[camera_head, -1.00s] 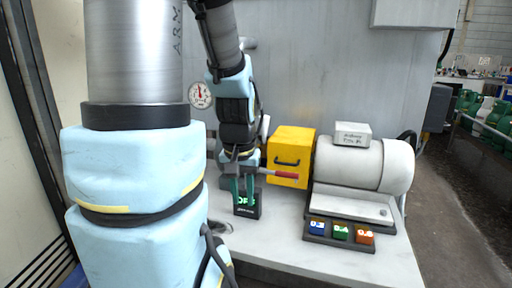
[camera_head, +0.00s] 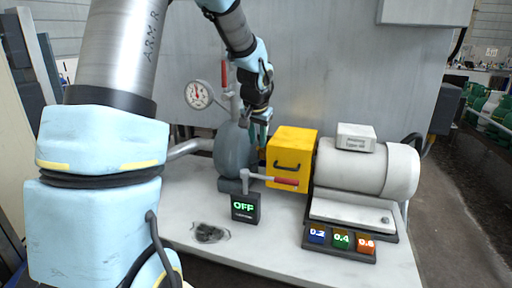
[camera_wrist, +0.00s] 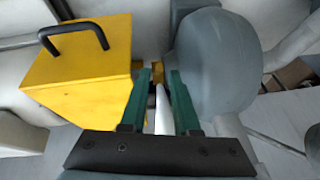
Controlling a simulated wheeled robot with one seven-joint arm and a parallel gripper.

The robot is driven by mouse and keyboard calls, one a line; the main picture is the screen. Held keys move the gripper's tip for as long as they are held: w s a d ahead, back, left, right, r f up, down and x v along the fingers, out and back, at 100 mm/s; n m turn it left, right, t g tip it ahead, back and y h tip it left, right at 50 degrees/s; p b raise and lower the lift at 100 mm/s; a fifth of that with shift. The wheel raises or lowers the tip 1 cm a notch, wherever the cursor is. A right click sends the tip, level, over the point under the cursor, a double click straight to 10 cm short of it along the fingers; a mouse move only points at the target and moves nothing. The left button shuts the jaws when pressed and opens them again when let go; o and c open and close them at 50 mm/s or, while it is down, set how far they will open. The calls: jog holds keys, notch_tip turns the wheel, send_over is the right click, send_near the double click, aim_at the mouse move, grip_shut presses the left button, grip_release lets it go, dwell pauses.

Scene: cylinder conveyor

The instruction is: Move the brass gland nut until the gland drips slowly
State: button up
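My gripper (camera_head: 260,122) reaches down into the gap between the grey pump casing (camera_head: 232,150) and the yellow box (camera_head: 292,150) in the head view. In the wrist view its two green fingers (camera_wrist: 158,76) stand apart. A small brass part (camera_wrist: 157,67), which looks like the gland nut, shows between or just beyond the fingertips. I cannot tell whether the fingers touch it. A pale strip shows between the fingers. The nut is hidden in the head view, and no drip can be made out. A small display (camera_head: 244,208) reads OFF.
A white motor (camera_head: 365,168) stands right of the yellow box. Blue, green and orange blocks (camera_head: 341,240) marked 0.2, 0.4 and 0.6 sit in front. Red-handled levers (camera_head: 286,181) and a gauge (camera_head: 198,94) are near the pump. A dark wet patch (camera_head: 208,233) lies on the bench.

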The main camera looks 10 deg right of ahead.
aim_at(258, 148)
jog(key=shift+x, duration=2.35)
grip_shut()
